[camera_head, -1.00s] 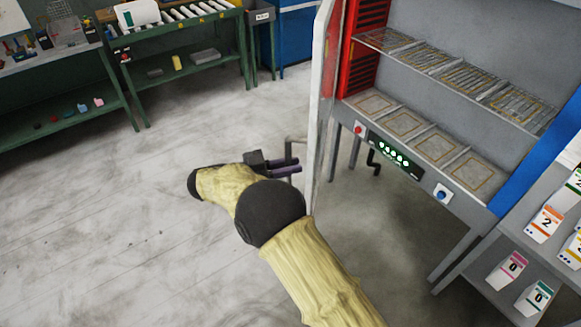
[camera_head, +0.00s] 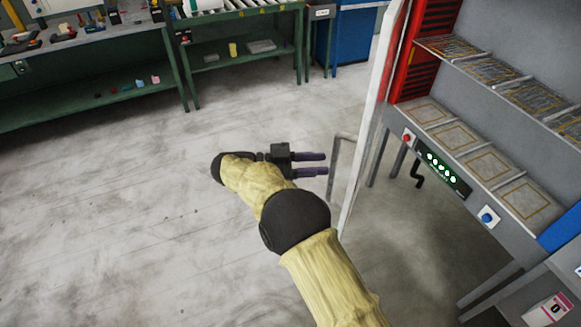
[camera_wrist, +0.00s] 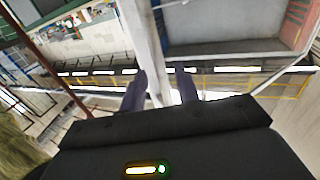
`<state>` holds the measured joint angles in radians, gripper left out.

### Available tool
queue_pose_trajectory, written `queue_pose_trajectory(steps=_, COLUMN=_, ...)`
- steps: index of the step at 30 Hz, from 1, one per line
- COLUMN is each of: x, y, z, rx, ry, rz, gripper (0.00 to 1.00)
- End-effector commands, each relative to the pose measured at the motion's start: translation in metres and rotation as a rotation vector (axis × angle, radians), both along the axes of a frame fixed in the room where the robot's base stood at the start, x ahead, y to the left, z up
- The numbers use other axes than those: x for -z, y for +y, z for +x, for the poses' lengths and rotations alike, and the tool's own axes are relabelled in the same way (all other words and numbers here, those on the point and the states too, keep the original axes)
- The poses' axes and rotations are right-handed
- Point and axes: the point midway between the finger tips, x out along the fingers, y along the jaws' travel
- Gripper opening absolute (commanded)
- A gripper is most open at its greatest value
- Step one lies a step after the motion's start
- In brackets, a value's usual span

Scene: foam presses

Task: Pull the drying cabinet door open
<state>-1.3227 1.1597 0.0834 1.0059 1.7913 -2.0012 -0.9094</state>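The drying cabinet (camera_head: 450,185) stands at the right, with its shelves in plain view. Its door (camera_head: 376,100) stands swung open, seen almost edge-on, with a red inner side. A grey bar handle (camera_head: 335,165) sticks out from the door's left face.
The cabinet's control panel (camera_head: 440,172) has green lights, a red button and a blue button. A black crank (camera_head: 417,172) hangs below. Green workbenches (camera_head: 90,85) stand at the back left. A grey rack (camera_head: 525,295) is at the lower right. The floor at left is clear.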

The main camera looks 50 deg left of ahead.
Motion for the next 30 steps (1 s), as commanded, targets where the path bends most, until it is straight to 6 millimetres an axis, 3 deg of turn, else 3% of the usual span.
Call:
queue_pose_trajectory(steps=8, x=0.001, y=0.029, z=-0.036, rx=-0.005, ry=-0.003, rz=0.002, gripper=0.32)
queue_pose_trajectory(steps=18, x=0.0, y=0.042, z=-0.051, rx=0.004, ry=0.0, rz=0.0, gripper=0.32)
queue_pose_trajectory(steps=30, x=-0.001, y=0.044, z=-0.052, rx=0.0, ry=-0.001, rz=-0.001, gripper=0.32)
